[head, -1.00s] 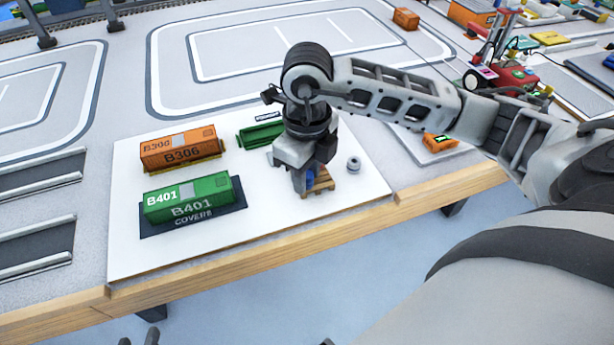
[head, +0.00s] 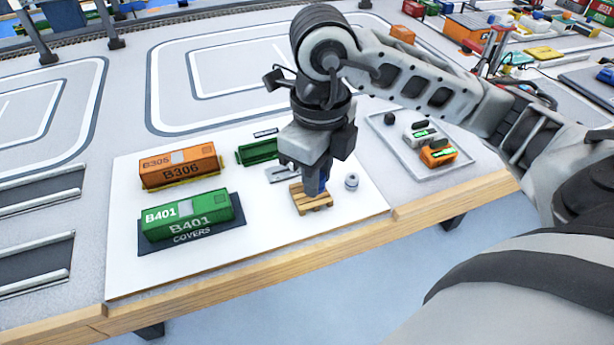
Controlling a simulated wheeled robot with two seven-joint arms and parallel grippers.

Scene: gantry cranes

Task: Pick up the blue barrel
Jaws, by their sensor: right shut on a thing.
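The blue barrel (head: 323,182) is mostly hidden by my right gripper (head: 318,182); a blue strip of it shows between the fingers. My right gripper points down and is shut on the barrel, just above the right back part of a small wooden pallet (head: 309,202). I cannot tell for sure how far the barrel stands clear of the pallet. The pallet lies on the white board (head: 270,235). My left gripper is not in view.
A tray (head: 400,150) with small items lies further right.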

